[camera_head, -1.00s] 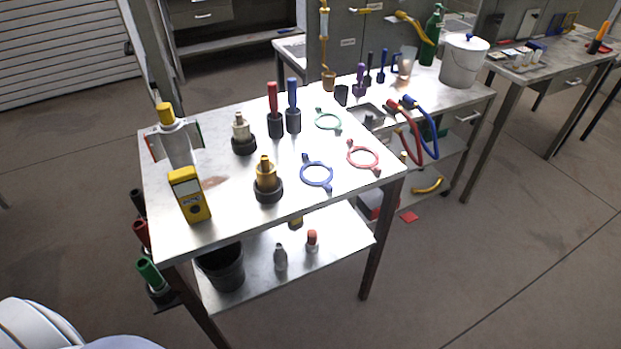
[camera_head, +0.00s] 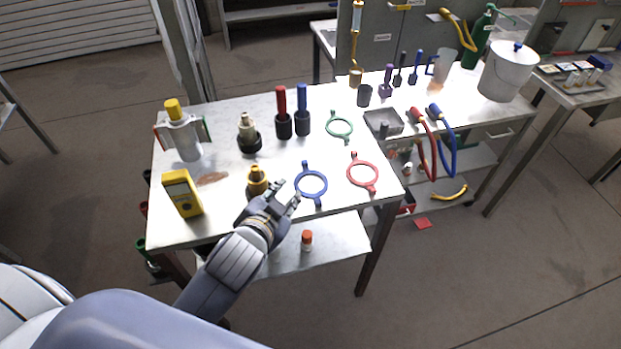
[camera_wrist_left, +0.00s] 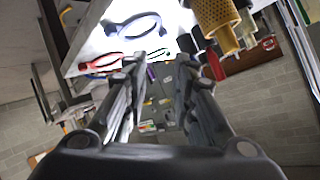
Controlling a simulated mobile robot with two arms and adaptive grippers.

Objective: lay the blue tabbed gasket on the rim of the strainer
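The blue tabbed gasket (camera_head: 311,199) lies flat on the near table, a ring with two tabs. In the left wrist view, the blue gasket (camera_wrist_left: 157,20) shows at the top. The likely strainer, a brass perforated piece (camera_head: 257,174), stands upright on the table left of the gasket, its lower part hidden behind my gripper. A perforated brass cylinder (camera_wrist_left: 215,16) also shows in the left wrist view. My left gripper (camera_head: 286,199) is open and empty, at the table's front edge between the brass piece and the gasket. My right gripper is not in view.
A red gasket (camera_head: 362,173) and a green gasket (camera_head: 340,127) lie on the same table. A cream fitting (camera_head: 248,132), red-handled tool (camera_head: 283,112), blue-handled tool (camera_head: 303,110), yellow meter (camera_head: 182,194) and white canister (camera_head: 183,138) stand around. Bare tabletop surrounds the gaskets.

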